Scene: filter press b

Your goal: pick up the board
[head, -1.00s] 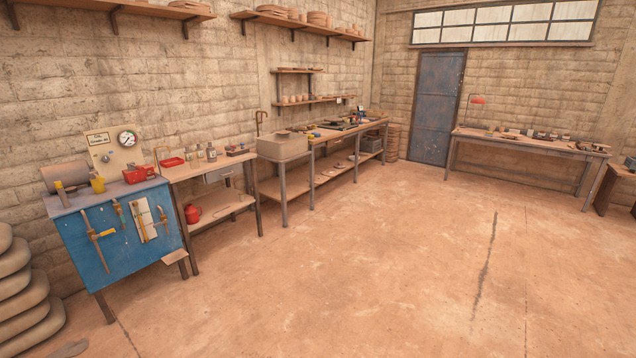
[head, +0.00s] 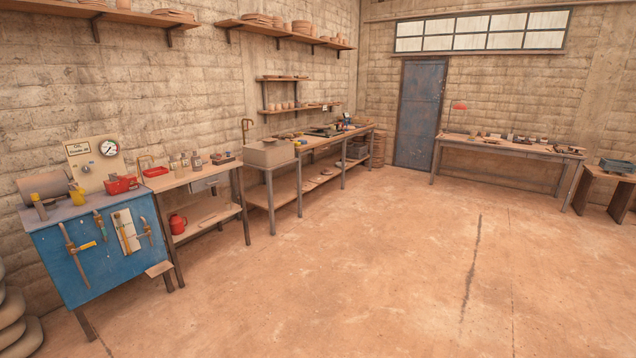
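No single thing stands out clearly as the board, and I cannot tell which one it is. A pale upright panel (head: 127,231) hangs on the front of the blue bench (head: 85,268) at the left. A small flat tan piece (head: 159,268) juts out low at that bench's right corner. A beige panel with a gauge (head: 95,162) stands at the back of the bench top. Neither of my grippers is in view.
A wooden workbench (head: 185,178) with a red kettle (head: 177,223) on its lower shelf adjoins the blue bench. A sink (head: 268,153) and long counter follow. A table (head: 510,150) stands by the far wall, a dark stand (head: 605,190) at right. The middle floor (head: 380,260) is clear.

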